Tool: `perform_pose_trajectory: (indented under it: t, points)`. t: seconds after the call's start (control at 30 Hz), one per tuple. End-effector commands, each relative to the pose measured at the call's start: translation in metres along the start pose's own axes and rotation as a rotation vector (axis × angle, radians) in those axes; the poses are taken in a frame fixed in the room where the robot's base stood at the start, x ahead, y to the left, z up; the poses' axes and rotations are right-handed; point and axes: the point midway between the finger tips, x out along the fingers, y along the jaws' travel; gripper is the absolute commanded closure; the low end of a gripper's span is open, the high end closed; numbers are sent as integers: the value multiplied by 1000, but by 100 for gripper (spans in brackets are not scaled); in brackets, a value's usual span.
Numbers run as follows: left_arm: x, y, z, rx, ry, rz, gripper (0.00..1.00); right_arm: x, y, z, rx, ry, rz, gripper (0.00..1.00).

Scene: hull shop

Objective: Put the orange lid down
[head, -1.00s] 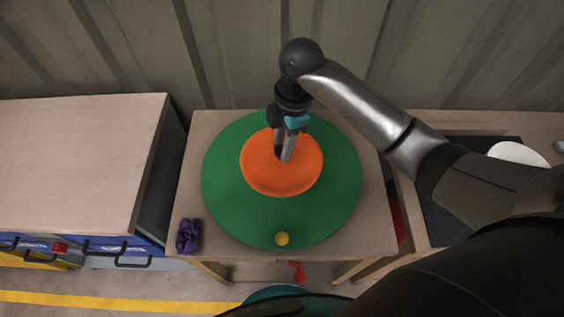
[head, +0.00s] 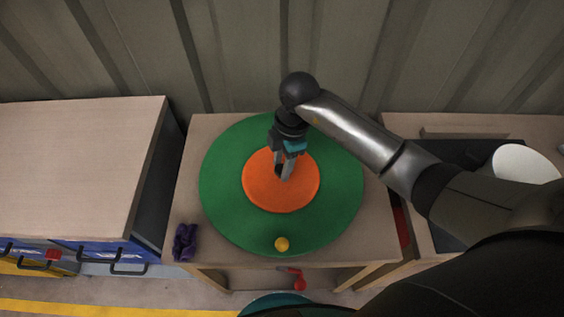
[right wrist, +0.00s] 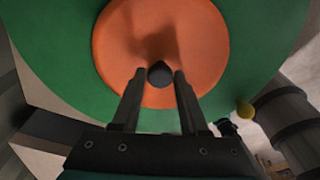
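The orange lid (head: 262,193) is a flat disc with a dark knob (right wrist: 160,74), seen between my fingertips in the right wrist view. It is over the middle of the round green mat (head: 225,210) on a wooden table. I cannot tell for sure whether its underside touches the mat. My right gripper (head: 284,170) points down at the lid's centre. Its fingers lie close on both sides of the knob, so it looks shut on the lid by its knob. My left gripper is in neither view.
A yellow ball (head: 281,244) sits near the mat's front edge. A purple crumpled thing (head: 185,242) lies at the table's front left corner. A cabinet (head: 80,165) stands to the left. A white round thing (head: 524,166) is on the bench at right, partly behind my arm.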

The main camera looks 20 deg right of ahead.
Motion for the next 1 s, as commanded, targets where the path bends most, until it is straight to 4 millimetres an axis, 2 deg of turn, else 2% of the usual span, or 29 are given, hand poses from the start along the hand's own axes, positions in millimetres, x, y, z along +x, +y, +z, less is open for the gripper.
perform_pose_trajectory:
  t: [0.03,0.2,0.43,0.53,0.67,1.0]
  points:
    - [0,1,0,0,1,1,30,0,0,0,0,-1,0,50]
    - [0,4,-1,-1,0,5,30,0,0,0,0,-1,0,32]
    - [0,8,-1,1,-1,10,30,-1,0,0,1,0,0,32]
    - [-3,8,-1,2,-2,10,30,-7,0,0,1,0,1,32]
    - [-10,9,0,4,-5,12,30,-28,1,0,0,-2,4,32]
    - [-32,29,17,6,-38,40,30,-100,1,0,0,-2,4,32]
